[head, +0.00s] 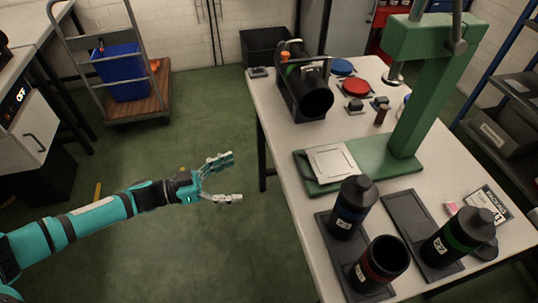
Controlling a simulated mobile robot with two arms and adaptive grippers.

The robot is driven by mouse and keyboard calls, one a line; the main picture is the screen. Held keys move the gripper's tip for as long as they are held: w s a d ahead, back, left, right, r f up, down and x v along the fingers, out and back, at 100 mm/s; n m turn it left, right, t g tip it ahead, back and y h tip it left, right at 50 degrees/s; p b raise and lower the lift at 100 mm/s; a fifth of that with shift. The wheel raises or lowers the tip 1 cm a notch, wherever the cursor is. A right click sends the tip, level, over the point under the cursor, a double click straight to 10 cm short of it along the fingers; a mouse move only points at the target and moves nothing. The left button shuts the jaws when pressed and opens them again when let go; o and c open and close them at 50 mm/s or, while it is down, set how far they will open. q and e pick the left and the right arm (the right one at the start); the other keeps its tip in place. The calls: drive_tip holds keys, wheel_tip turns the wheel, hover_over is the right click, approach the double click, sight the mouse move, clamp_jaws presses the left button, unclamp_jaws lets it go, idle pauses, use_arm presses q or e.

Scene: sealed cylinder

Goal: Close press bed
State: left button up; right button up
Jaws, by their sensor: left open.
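The green press (425,95) stands on the right side of the white table, with its post rising from a flat green base (375,171). The press bed, a pale square plate (332,162), lies at the left end of that base, out to the left of the post. The press ram (394,75) hangs from the press head, above and to the right of the plate. My left gripper (236,178) is open and empty over the green floor, left of the table edge and apart from the plate. My right gripper is out of the frame.
A black tube device (305,88) stands behind the plate. A cart with a blue bin (122,73) is far left. Floor left of the table is clear.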

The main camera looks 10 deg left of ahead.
use_arm(q)
approach(299, 164)
drive_tip(key=b+x, duration=0.1)
drive_tip(key=x, duration=0.2)
drive_tip(key=b+x, duration=0.1)
drive_tip(key=x, duration=0.2)
drive_tip(key=b+x, duration=0.1)
drive_tip(key=x, duration=0.2)
drive_tip(key=shift+d+f, duration=0.15)
drive_tip(key=shift+f, duration=0.2)
drive_tip(key=shift+w+d, duration=0.2)
drive_tip(key=shift+d, duration=0.15)
drive_tip(key=shift+r, duration=0.1)
drive_tip(key=c, duration=1.5)
drive_tip(key=shift+m, duration=0.3)
drive_tip(key=x, duration=0.4)
drive_tip(key=shift+w+d, duration=0.15)
drive_tip(key=shift+d, duration=0.15)
drive_tip(key=o, duration=1.5)
drive_tip(key=shift+a, duration=0.1)
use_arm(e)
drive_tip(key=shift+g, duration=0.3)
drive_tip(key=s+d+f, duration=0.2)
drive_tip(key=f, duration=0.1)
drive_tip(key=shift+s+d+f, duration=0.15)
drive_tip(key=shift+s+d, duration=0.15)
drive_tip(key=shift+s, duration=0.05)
